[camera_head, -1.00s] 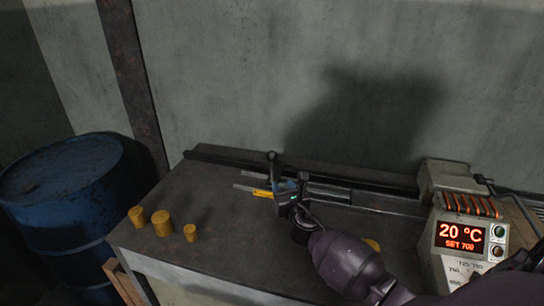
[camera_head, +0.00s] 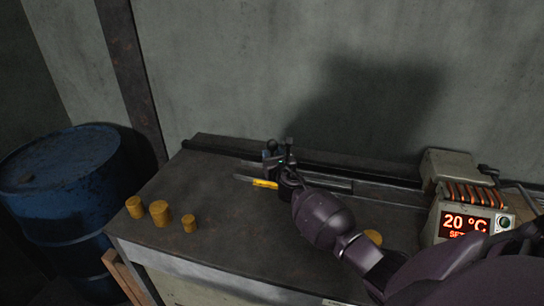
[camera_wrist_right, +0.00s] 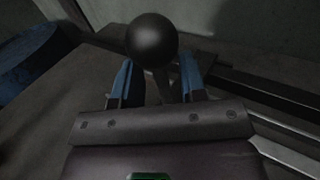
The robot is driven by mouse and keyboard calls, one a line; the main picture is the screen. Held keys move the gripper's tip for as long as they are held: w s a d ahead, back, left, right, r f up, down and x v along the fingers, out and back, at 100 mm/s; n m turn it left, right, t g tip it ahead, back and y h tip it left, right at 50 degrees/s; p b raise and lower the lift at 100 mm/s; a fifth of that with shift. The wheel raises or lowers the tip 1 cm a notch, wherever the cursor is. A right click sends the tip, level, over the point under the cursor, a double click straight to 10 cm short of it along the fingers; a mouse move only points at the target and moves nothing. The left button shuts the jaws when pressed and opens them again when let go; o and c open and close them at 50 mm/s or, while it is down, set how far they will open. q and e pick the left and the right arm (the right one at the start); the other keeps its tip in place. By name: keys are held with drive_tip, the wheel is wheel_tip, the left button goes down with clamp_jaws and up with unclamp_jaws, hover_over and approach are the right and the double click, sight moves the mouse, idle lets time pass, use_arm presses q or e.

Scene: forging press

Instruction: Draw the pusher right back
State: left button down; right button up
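The pusher's handle is an upright stem with a black ball knob (camera_wrist_right: 151,40), seen close up in the right wrist view. In the head view the knob (camera_head: 272,145) is small and dark above the rail on the bench. My right gripper (camera_wrist_right: 160,78) has its two blue fingers spread, one on each side of the stem below the knob. Small gaps seem to show between stem and fingers, so it looks open. In the head view my right gripper (camera_head: 277,158) partly hides the handle. My left gripper is not in view.
Several yellow-brown cylinders, one here (camera_head: 159,213), stand on the bench's left end; another (camera_head: 373,237) is partly behind my arm. A yellow strip (camera_head: 265,184) lies by the rail. A heater (camera_head: 450,180) with a coil reads 20 °C at right. A blue barrel (camera_head: 60,190) stands left.

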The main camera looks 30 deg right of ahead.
drive_tip(key=shift+w+d, duration=0.15)
drive_tip(key=shift+w, duration=0.25)
clamp_jaws()
drive_tip(key=shift+w+r, duration=0.1)
drive_tip(key=shift+r, duration=0.05)
